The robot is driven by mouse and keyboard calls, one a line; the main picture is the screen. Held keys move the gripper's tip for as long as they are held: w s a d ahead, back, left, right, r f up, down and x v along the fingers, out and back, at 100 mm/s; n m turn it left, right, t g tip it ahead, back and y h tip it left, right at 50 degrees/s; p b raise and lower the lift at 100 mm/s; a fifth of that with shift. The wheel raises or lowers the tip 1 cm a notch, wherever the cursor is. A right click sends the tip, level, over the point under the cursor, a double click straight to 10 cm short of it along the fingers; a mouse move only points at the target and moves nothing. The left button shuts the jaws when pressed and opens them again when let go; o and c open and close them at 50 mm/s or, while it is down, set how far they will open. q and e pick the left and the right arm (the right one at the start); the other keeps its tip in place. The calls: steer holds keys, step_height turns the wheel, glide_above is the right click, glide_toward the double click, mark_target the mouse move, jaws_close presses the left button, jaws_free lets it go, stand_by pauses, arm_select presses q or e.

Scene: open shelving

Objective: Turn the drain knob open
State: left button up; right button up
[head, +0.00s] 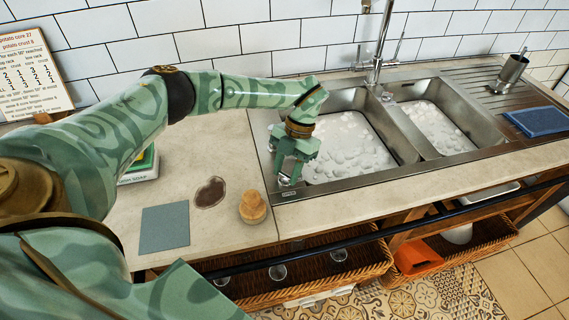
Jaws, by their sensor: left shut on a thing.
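The drain knob (285,181) is a small shiny metal knob on the sink's steel rim, at the near left corner. My left gripper (286,172) points down over it and is shut on it, covering most of the knob. A small label plate (289,194) sits on the rim just in front of the knob; its text is too small to read surely. The double sink (408,152) holds foamy, bubbly water in both basins. My right gripper is not in view.
A tall faucet (377,45) stands behind the sink.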

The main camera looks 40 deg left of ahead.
arm_select(q)
steer(key=m+y+p, duration=0.1)
steer(key=m, duration=0.1)
steer(key=m+y+p, duration=0.1)
steer(key=m+p, duration=0.1)
steer(key=m, duration=0.1)
steer(key=shift+d+r+t, duration=0.15)
steer(key=shift+r+t, duration=0.05)
steer(key=shift+t, duration=0.2)
steer(key=shift+f+m+y+p, duration=0.1)
steer(key=shift+m+y+p, duration=0.2)
steer(key=shift+m+p, duration=0.75)
steer(key=shift+m+t, duration=0.25)
steer(key=shift+t, duration=0.05)
steer(key=o, duration=1)
steer(key=shift+f, duration=0.1)
steer(key=p+v, duration=0.1)
steer(key=v, duration=1.5)
steer(key=shift+w+d, duration=0.1)
steer(key=shift+d, duration=0.1)
